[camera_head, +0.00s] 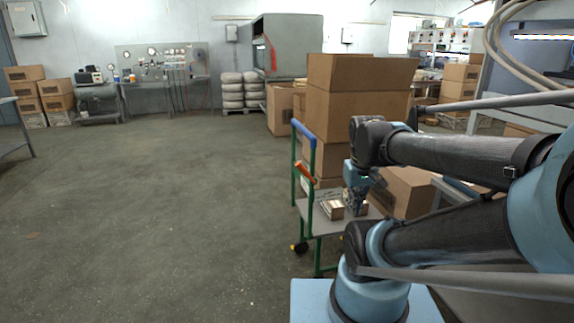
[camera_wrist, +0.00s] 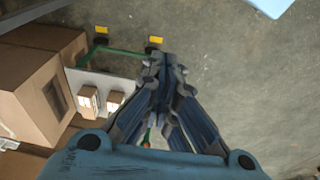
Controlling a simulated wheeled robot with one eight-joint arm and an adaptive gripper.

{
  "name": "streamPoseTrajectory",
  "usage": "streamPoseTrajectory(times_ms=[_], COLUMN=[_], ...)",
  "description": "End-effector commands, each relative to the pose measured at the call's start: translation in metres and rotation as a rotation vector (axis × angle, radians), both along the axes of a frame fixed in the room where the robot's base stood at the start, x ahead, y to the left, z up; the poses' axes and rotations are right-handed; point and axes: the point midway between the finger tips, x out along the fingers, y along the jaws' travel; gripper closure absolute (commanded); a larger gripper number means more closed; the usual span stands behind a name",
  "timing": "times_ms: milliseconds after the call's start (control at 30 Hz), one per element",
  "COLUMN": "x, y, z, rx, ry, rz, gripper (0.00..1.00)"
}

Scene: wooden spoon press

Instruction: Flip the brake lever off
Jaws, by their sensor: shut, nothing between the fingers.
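A green-framed cart (camera_head: 317,232) with a blue handle (camera_head: 304,132) stands right of centre in the head view. An orange-red lever (camera_head: 306,173) is mounted on its frame, below the handle, and looks tilted. My gripper (camera_head: 357,202) hangs over the cart's deck, to the right of the lever and apart from it. In the wrist view my gripper (camera_wrist: 158,62) is shut and empty, its fingers covering part of the cart. A small orange spot (camera_wrist: 146,146) shows behind the fingers; I cannot tell if it is the lever.
Small boxes (camera_head: 332,208) lie on the grey deck; they also show in the wrist view (camera_wrist: 90,102). Large cartons (camera_head: 352,114) are stacked behind the cart, and another carton (camera_head: 408,193) stands to its right. The floor (camera_head: 150,210) on the left is clear.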

Motion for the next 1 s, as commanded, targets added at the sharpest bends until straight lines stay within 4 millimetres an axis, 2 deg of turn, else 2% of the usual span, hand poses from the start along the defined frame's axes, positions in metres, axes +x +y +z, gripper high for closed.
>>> streamPoseTrajectory(times_ms=[33, 200, 500, 767, 1000], x=[0.012, 0.051, 0.123, 0.185, 0.236], y=[0.005, 0.023, 0.07, 0.128, 0.193], z=[0.012, 0.041, 0.079, 0.095, 0.097], rx=[-0.013, -0.054, -0.126, -0.185, -0.239], ry=[0.006, 0.026, 0.062, 0.095, 0.124], rz=[0.058, 0.256, 0.603, 0.902, 1.172], gripper=[1.0, 1.0, 1.0, 1.0, 1.0])
